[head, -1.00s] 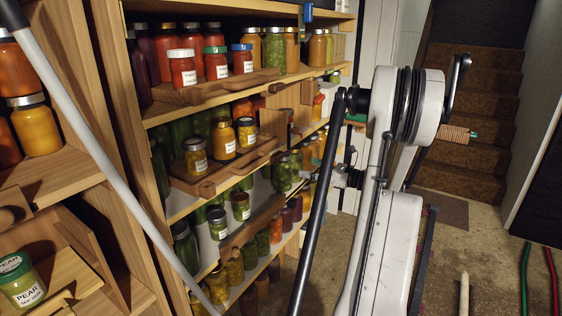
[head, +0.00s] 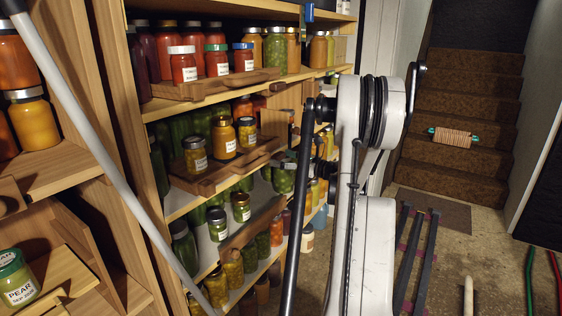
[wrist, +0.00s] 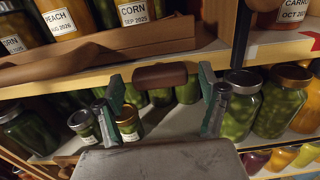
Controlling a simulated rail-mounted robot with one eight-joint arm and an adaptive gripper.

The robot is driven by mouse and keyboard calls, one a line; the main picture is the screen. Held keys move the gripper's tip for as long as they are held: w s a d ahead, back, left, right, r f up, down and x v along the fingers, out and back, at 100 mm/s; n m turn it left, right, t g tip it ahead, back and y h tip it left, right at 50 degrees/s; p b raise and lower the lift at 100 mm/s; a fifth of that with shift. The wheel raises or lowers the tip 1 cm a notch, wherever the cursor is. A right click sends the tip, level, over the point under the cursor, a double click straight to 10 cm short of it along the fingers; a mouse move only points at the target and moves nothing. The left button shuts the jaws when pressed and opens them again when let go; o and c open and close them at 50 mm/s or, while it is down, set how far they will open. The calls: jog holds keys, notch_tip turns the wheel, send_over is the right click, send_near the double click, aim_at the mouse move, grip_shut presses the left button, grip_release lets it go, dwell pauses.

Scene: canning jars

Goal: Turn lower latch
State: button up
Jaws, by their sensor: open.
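A short brown wooden block (wrist: 165,74), which looks like a latch, sits at a shelf's front edge in the wrist view. My gripper (wrist: 161,88) is open, with one green-grey finger on each side of the block. The block appears between the fingertips with a gap on both sides. I cannot tell its depth from the fingers. In the head view my arm hides the gripper, and I cannot pick out the lower latch there.
A wooden tray (wrist: 100,52) with labelled jars is above the block. Green jars (wrist: 235,108) stand right of the fingers, and a small jar (wrist: 128,122) shows near the left finger.

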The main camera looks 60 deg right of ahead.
jog(key=shift+w, duration=0.4)
jog(key=shift+c, duration=0.4)
jog(key=c, duration=1.1)
